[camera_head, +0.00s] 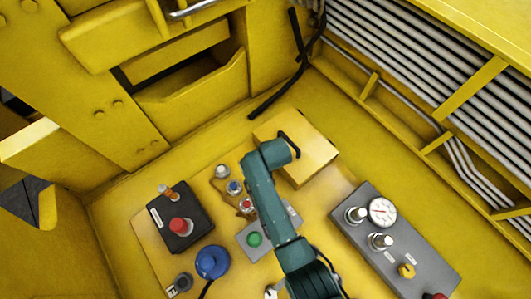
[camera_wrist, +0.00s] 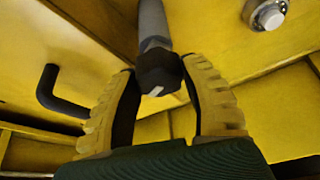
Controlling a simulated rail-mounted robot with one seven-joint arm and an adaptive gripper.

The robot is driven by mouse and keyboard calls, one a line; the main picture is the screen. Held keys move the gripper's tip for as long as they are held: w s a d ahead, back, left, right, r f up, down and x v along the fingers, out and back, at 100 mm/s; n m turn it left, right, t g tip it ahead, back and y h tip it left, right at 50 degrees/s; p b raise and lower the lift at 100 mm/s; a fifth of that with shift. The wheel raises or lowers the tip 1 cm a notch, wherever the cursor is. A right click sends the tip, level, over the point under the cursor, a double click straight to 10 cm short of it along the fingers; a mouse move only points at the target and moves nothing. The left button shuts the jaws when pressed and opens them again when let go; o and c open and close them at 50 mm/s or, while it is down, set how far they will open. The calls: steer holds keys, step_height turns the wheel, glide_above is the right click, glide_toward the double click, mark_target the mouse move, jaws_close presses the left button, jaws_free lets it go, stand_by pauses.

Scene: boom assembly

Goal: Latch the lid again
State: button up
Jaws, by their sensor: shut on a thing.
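The yellow box (camera_head: 313,163) stands on the yellow work surface at the upper middle of the head view. Its top looks flat and closed, with a black handle (camera_head: 288,143) on it. A black bent handle (camera_wrist: 62,92) shows on a yellow panel at the left of the wrist view. My gripper (camera_wrist: 160,80) has its two ribbed fingers on either side of a dark knob (camera_wrist: 158,70) at the end of a grey rod (camera_wrist: 153,20), and is shut on it. I cannot tell whether this knob is the latch. My arm hides the fingers in the head view.
A grey panel with a gauge (camera_head: 382,211) lies right of my arm. A black box with a red button (camera_head: 180,225), a blue button (camera_head: 212,262) and a green button (camera_head: 254,239) lie left. A round silver fitting (camera_wrist: 268,15) is near the knob. Yellow walls enclose the area.

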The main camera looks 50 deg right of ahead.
steer(key=m, duration=0.1)
steer(key=m+g+h, duration=0.1)
steer(key=m, duration=0.2)
steer(key=shift+s+a+f+m+b, duration=0.1)
steer(key=shift+f+m+b, duration=0.2)
steer(key=shift+m+b, duration=0.1)
steer(key=shift+g, duration=0.3)
steer(key=o, duration=1.2)
steer(key=shift+r, duration=0.15)
steer(key=shift+r, duration=0.1)
steer(key=shift+r+h, duration=0.3)
steer(key=v, duration=1.1)
steer(key=shift+s+r, duration=0.1)
